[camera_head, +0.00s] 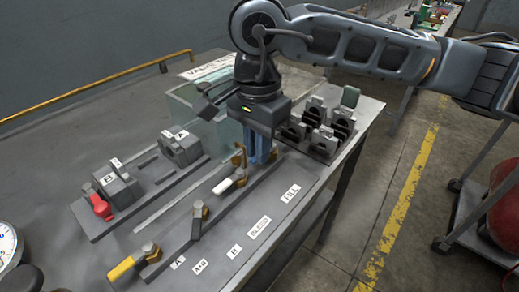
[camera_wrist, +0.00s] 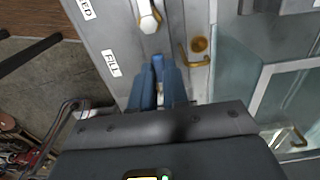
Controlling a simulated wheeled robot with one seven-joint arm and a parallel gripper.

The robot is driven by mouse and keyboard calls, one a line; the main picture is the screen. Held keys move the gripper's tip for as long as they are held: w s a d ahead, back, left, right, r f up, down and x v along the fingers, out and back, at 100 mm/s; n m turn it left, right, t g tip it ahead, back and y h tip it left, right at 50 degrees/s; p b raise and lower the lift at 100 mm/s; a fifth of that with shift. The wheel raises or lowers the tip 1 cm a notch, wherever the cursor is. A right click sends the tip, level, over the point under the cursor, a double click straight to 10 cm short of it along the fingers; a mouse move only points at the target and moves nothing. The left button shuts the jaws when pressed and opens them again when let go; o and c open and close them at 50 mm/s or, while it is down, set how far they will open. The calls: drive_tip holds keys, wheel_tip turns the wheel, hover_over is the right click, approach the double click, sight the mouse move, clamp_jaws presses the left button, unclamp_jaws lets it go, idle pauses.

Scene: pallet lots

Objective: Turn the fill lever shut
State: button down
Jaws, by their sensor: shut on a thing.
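The fill lever shows as a bright blue handle in the wrist view (camera_wrist: 158,63), beside the FILL label (camera_wrist: 110,63). My gripper (camera_wrist: 158,74) is shut on it, with a blue-grey finger on either side. In the head view my gripper (camera_head: 262,152) points down at the far end of the valve row, and its fingers and hand hide most of the lever and its pivot. The FILL label (camera_head: 291,193) lies to the right of it on the panel.
The white lever (camera_head: 230,184) is close by, with a dark lever (camera_head: 197,222) and a yellow lever (camera_head: 125,266) nearer. A brass bent pipe (camera_wrist: 195,55) stands beside my fingers. A clear tank (camera_head: 190,108) and a rack of dark blocks (camera_head: 320,130) flank my gripper.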

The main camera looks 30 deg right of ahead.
drive_tip(key=c, duration=1.1)
unclamp_jaws()
drive_tip(key=shift+r+p, duration=0.1)
drive_tip(key=shift+p, duration=0.2)
